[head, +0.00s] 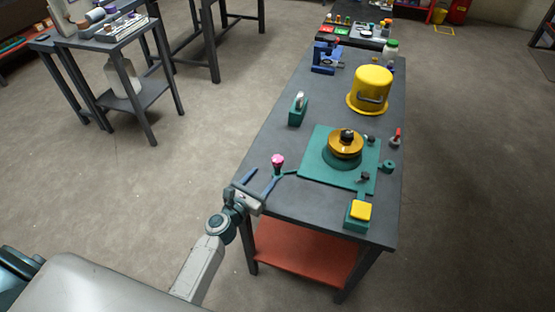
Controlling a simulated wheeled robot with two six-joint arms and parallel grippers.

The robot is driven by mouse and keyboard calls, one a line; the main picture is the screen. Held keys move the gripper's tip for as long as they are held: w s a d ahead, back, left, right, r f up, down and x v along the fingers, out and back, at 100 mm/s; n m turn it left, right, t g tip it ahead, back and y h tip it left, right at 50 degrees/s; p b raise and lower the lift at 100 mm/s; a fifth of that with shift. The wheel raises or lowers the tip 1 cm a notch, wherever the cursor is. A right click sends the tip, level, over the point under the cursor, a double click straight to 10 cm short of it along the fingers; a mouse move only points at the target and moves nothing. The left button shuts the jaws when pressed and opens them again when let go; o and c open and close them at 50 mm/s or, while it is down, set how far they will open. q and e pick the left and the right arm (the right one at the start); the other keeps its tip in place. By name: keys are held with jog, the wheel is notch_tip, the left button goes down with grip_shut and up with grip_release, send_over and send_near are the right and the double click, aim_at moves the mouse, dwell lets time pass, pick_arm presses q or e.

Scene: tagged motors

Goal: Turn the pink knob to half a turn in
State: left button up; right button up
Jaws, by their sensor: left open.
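The pink knob (278,159) stands upright at the left edge of the grey workbench, just left of a teal plate (312,172). My left gripper (264,178) is at the bench's front-left edge, with its fingers spread and pointing toward the knob. The knob is a little beyond the fingertips. The gap between the fingers looks empty, and I cannot tell whether a finger touches the knob's base. The knob's turn angle is too small to read. My right gripper is not in view.
A gold disc (345,144) with a black top sits on the plate. A yellow button box (360,211) stands in front, a teal block (298,110) behind the knob. A yellow domed pot (371,88) and blue device (326,56) stand farther back.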

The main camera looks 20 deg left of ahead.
aim_at(274, 164)
pick_arm(q)
jog(key=p+x, duration=0.1)
jog(key=x, duration=0.8)
jog(key=shift+w, duration=0.1)
jog(key=shift+c, duration=0.5)
jog(key=c, duration=0.9)
jog(key=shift+m+h, duration=0.4)
jog(key=shift+h, duration=0.2)
